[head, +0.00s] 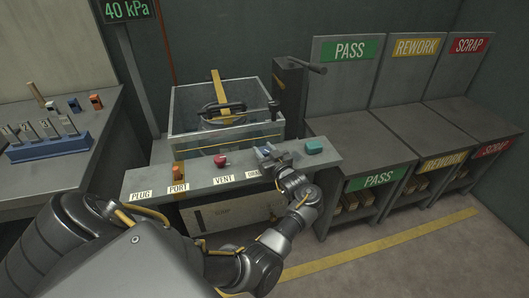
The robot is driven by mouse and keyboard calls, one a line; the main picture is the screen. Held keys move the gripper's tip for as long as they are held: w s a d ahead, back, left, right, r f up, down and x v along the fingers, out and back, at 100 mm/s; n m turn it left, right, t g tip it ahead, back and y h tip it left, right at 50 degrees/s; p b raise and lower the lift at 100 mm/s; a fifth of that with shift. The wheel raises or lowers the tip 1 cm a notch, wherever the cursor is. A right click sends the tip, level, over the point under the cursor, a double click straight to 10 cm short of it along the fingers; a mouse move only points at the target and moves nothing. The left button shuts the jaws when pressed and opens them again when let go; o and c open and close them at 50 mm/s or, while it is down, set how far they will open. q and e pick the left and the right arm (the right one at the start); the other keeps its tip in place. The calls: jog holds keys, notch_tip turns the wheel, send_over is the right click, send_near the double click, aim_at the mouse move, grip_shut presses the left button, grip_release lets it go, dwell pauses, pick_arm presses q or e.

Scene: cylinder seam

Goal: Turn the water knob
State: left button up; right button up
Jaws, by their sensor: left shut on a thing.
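A grey control shelf (200,181) runs below the glass tank. A blue knob (264,150) stands on it, right of the red knob, and is mostly covered by my left gripper. A label (253,174) in front of it is partly hidden and hard to read. My left gripper (269,154) reaches in from the front and is shut on the blue knob. The knob's turn angle cannot be made out. My right gripper is not in view.
The shelf also holds an orange piece (178,173), a red knob (220,160) and a teal block (314,146). The tank (185,105) stands behind, under a 40 kPa display (129,10). PASS, REWORK and SCRAP benches (350,140) are right; a blue rack (50,148) is left.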

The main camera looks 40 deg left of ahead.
pick_arm(q)
jog(key=o, duration=0.9)
jog(key=shift+o, duration=0.2)
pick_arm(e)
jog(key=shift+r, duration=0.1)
